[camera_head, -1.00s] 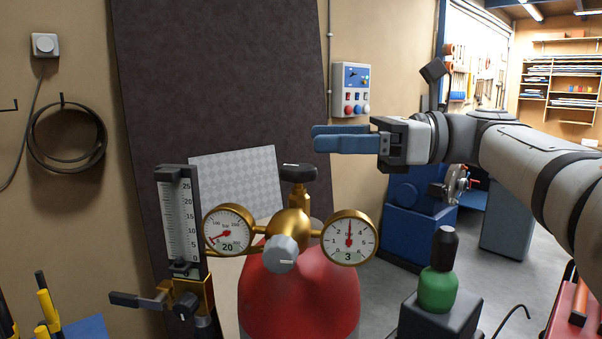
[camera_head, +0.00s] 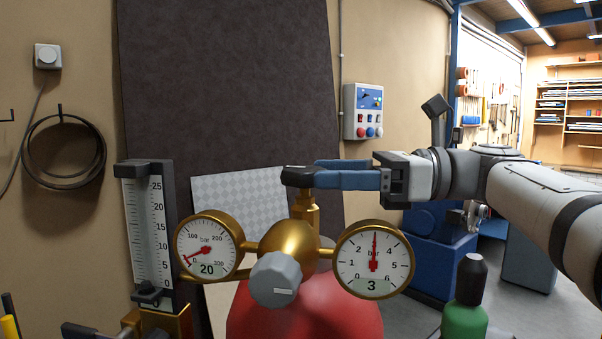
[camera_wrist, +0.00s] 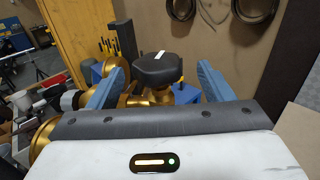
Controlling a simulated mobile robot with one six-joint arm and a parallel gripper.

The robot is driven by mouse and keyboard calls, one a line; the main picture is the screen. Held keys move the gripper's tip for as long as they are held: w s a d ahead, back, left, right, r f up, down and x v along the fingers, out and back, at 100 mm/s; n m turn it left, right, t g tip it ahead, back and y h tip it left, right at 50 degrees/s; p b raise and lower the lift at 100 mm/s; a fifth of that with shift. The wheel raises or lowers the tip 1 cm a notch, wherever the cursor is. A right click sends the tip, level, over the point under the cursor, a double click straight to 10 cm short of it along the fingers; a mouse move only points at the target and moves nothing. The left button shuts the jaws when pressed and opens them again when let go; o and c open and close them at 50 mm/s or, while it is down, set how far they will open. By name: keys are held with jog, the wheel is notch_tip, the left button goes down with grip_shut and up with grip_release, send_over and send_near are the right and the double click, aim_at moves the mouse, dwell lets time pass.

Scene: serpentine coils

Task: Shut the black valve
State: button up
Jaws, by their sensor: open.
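The black valve (camera_head: 297,175) is a dark knob with a white mark on its top. It sits on a brass stem above the regulator on a red cylinder (camera_head: 300,312). My gripper (camera_head: 320,173) is open, with blue fingers reaching level from the right. In the head view its tips are at the knob's right side. In the wrist view the black knob (camera_wrist: 158,69) shows between the two spread fingertips of my gripper (camera_wrist: 161,72), with a gap on each side. I cannot tell whether either finger touches it.
A left gauge (camera_head: 208,247) reads near 20, and a right gauge (camera_head: 373,260) reads 3. A grey knob (camera_head: 275,279) faces me between them. A flowmeter column (camera_head: 150,230) stands left. A green bottle (camera_head: 465,310) with a dark top stands right.

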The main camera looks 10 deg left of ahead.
aim_at(290, 168)
jog(key=a, duration=0.3)
jog(key=s+a, duration=0.1)
jog(key=a, duration=0.1)
jog(key=shift+a+r+p, duration=0.1)
jog(key=shift+a+p, duration=0.3)
jog(key=c, duration=0.9)
jog(key=shift+a, duration=0.1)
jog(key=shift+c, duration=0.4)
